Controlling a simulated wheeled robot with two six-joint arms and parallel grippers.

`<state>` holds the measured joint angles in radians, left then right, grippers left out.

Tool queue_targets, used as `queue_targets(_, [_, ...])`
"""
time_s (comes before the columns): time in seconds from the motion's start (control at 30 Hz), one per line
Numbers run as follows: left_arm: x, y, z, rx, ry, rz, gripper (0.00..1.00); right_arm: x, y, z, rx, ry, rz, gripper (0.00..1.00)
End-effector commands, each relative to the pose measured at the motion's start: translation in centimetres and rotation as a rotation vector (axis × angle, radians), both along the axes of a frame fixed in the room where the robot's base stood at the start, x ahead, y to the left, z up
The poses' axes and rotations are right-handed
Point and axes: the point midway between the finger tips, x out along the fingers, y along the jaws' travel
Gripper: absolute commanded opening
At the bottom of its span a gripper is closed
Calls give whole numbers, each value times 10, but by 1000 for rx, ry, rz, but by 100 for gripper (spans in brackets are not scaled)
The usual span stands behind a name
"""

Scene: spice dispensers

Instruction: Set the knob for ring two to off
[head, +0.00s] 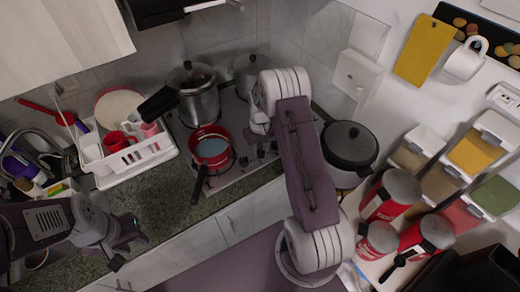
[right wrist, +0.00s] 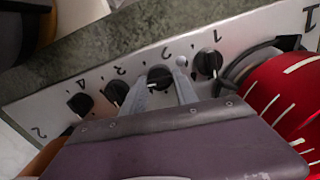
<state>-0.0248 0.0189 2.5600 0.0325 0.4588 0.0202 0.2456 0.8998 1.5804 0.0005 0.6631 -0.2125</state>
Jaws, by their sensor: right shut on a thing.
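The stove's control panel (right wrist: 65,84) shows in the right wrist view, with several dark knobs in a slanted row, each with a printed number. My right gripper (right wrist: 160,92) has its two fingers on either side of the knob under the mark that looks like 2 (right wrist: 160,77), and is shut on it. A pale line shows on that knob's face. The knob marked 1 (right wrist: 208,62) is to its right. My right gripper is over the stove in the head view (head: 262,150), its fingertips unclear. My left gripper (head: 128,248) is open and empty, low at the left.
A red pan (head: 211,147) sits on the stove and shows large at the right wrist view's right edge (right wrist: 285,95). A steel pot (head: 196,98) is behind it. A dish rack (head: 128,160) stands left, and a lidded pot (head: 349,146) and red tins (head: 390,192) stand right.

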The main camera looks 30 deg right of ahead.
Motion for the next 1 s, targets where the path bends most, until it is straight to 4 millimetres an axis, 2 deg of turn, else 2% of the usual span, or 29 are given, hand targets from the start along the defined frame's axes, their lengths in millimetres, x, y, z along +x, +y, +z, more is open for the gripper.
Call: queue_targets(1.0, [0,0,0,0,0,0,36,3,-2,3,-5,-9,963,0])
